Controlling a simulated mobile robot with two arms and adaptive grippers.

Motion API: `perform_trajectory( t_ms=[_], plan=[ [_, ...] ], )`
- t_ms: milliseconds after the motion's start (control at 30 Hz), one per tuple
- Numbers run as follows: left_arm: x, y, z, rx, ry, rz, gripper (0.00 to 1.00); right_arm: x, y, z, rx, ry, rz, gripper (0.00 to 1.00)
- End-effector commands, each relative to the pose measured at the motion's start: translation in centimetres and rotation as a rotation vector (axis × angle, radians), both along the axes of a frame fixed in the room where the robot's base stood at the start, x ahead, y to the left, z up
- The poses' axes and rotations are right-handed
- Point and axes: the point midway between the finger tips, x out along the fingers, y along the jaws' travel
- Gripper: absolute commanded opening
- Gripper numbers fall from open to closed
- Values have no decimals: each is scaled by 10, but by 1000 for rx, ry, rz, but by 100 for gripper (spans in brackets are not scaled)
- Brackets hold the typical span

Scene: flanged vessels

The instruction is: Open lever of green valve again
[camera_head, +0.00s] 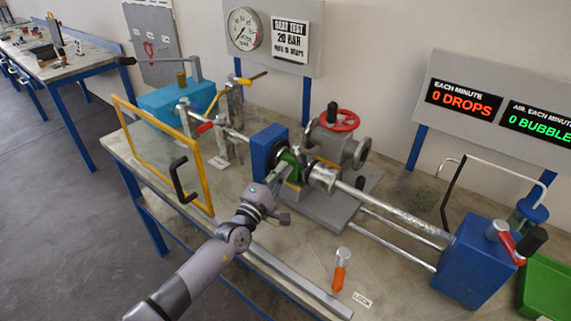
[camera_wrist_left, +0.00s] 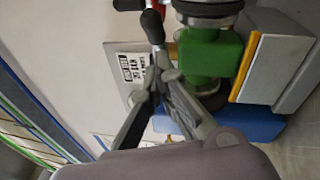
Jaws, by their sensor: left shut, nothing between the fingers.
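The green valve (camera_head: 291,158) sits in the clamped pipe line on the bench, between a blue block and a silver flange. In the left wrist view its green body (camera_wrist_left: 212,52) fills the upper middle. A dark, rounded handle end (camera_wrist_left: 152,25) shows left of the green body, just beyond the fingertips; I cannot tell for sure that it is the valve's lever. My left gripper (camera_head: 279,182) is at the near side of the valve. In the wrist view its fingers (camera_wrist_left: 160,74) are shut with nothing between them. My right gripper is not in view.
A blue block (camera_head: 268,148) stands left of the valve. A grey vessel with a red handwheel (camera_head: 340,121) stands behind it. A yellow frame (camera_head: 162,152) is at the left. An orange-handled tool (camera_head: 341,270) lies in front. A blue pump box (camera_head: 470,262) is at the right.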

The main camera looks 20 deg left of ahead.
Motion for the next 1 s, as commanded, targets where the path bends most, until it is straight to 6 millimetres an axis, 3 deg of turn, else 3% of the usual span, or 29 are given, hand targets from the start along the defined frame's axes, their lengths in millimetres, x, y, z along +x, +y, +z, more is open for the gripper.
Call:
perform_trajectory(
  t_ms=[167, 567, 1000],
  plan=[
    [6, -10, 4, 1, -1, 1, 0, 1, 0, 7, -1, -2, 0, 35],
    [7, -11, 4, -1, -1, 2, 0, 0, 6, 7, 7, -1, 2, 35],
    [8, -22, 4, -2, 1, 65, 0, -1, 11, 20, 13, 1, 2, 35]
  ],
)
